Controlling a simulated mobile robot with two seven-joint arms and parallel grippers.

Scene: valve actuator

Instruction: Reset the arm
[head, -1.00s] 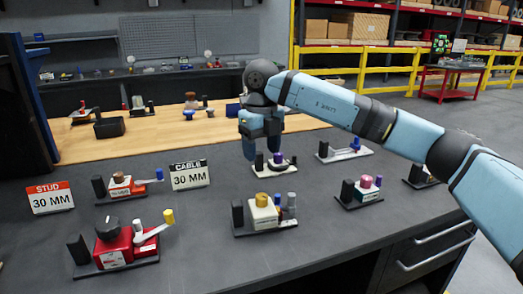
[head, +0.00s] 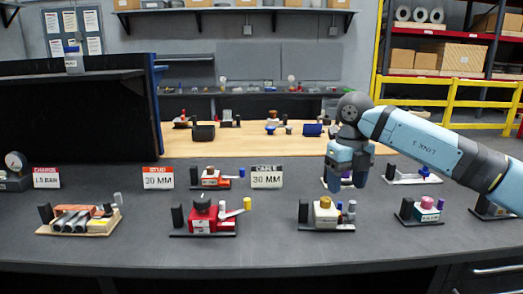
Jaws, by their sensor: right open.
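My right arm comes in from the right, and my right gripper (head: 347,180) points down with its two blue fingers apart. It holds nothing that I can see. It hangs over the far middle of the dark bench (head: 275,235), in front of a small device whose body it mostly hides. Nearer stands a device with a gold knob (head: 325,203) on a white body, apart from the gripper. To its left is a red device (head: 203,218) with a black knob and a yellow-tipped lever. My left gripper is out of view.
Signs reading STUD 30 MM (head: 158,178) and CABLE 30 MM (head: 266,177) stand on the bench. A pink-knobbed device (head: 427,204) is at right, and a wooden tray with grey cylinders (head: 80,220) at left. Bare bench lies along the front edge.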

